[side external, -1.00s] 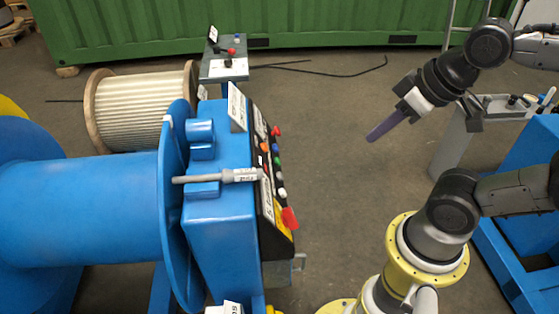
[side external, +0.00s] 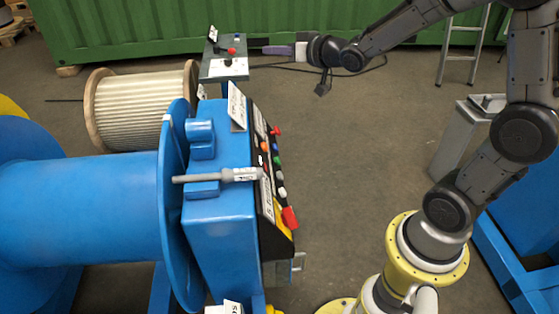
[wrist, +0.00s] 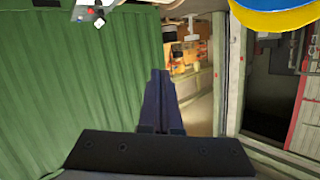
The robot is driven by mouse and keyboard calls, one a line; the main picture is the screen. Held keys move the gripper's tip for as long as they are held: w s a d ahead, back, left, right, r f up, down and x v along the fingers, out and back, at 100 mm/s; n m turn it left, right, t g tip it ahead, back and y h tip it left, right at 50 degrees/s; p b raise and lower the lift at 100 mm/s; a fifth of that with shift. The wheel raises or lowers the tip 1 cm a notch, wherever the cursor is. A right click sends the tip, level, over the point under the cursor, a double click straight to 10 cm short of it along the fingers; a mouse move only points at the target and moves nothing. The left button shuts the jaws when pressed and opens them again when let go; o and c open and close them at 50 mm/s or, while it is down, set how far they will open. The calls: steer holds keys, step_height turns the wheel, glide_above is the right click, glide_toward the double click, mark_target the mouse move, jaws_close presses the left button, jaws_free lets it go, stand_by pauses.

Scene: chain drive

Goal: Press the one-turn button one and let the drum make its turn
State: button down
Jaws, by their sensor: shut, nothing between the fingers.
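The blue drum (side external: 80,205) lies on its side at the left. Beside its flange stands a blue control box (side external: 218,225) whose sloping panel carries several buttons in red, orange, blue, green and white. A grey pedestal (side external: 222,70) with a red knob, a blue button and a dark knob stands behind it. The lettering is too small to tell which button is button one. My gripper (side external: 264,50) is shut and empty, level and pointing left in the air close to the pedestal's right edge in this view. Its closed purple fingers (wrist: 160,74) also show in the wrist view.
A wooden reel of pale rope (side external: 135,108) stands behind the drum. A green container wall (side external: 340,20) closes the back, with a ladder (side external: 465,45) before it. A black cable lies on the floor. The floor right of the control box is open.

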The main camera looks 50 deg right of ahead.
steer(key=m, duration=0.1)
glide_above(277, 161)
step_height(277, 161, down, 7)
steer(key=d+f+m, duration=0.1)
steer(key=d+f, duration=0.3)
steer(key=f, duration=0.7)
steer(key=s+d+f+m+g, duration=0.1)
steer(key=s+f, duration=0.3)
steer(key=f, duration=0.4)
steer(key=s+d+f+m+g, duration=0.2)
steer(key=s+f, duration=0.3)
steer(key=f, duration=0.4)
steer(key=shift+d+f+m+h, duration=0.2)
steer(key=shift+d+m+h, duration=0.1)
steer(key=shift+d, duration=0.6)
steer(key=w+a+f, duration=0.4)
steer(key=w+a, duration=0.1)
steer(key=shift+w+a, duration=0.25)
steer(key=shift+a, duration=0.05)
steer(key=shift+a, duration=0.1)
steer(key=shift+w+a+f, duration=0.15)
steer(key=shift+w+a, duration=0.05)
steer(key=shift+w, duration=0.05)
